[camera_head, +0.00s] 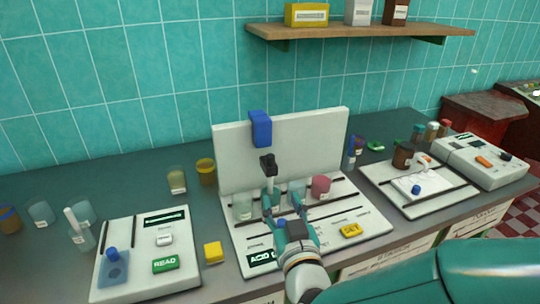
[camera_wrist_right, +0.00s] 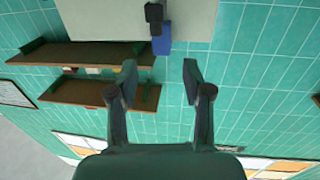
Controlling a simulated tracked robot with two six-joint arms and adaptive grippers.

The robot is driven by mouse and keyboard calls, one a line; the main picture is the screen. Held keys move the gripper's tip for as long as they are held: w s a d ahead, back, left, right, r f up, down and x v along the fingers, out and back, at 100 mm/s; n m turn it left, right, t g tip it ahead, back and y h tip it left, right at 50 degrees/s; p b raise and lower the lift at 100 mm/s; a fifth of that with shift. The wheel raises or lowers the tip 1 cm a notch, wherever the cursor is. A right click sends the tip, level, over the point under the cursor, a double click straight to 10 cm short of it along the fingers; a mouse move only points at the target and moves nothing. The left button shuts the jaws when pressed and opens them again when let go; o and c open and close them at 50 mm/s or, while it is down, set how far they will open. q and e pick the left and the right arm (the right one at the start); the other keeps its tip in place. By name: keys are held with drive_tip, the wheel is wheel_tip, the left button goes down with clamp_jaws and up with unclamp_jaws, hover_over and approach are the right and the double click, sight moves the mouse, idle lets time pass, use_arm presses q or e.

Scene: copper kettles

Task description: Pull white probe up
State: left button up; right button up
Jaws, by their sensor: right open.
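My right gripper (camera_head: 284,197) is open above the front of the ACID board (camera_head: 375,222) in the head view. In the right wrist view its two fingers (camera_wrist_right: 160,78) stand apart with nothing between them. A black clamp (camera_head: 268,164) sits behind it on the white upright panel (camera_head: 305,148), below a blue block (camera_head: 260,128). The clamp (camera_wrist_right: 154,16) and block (camera_wrist_right: 161,42) also show in the wrist view. A white stick (camera_head: 73,218) leans in a glass at the left.
A glass jar (camera_head: 243,206) and a pink-red cup (camera_head: 320,187) stand beside my gripper on the board. A READ device (camera_head: 120,282) is at the left, another white board (camera_head: 448,202) at the right. A shelf (camera_head: 350,30) hangs above.

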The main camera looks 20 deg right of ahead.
sight(272, 162)
drive_tip(key=w+p, duration=0.1)
drive_tip(key=w, duration=0.4)
drive_tip(key=w+d+p, duration=0.1)
drive_tip(key=w, duration=0.4)
drive_tip(key=w+d+p, duration=0.1)
drive_tip(key=w, duration=0.5)
drive_tip(key=shift+d+p, duration=0.2)
drive_tip(key=shift+p, duration=0.1)
drive_tip(key=shift+c, duration=0.4)
clamp_jaws()
drive_tip(key=shift+r, duration=0.1)
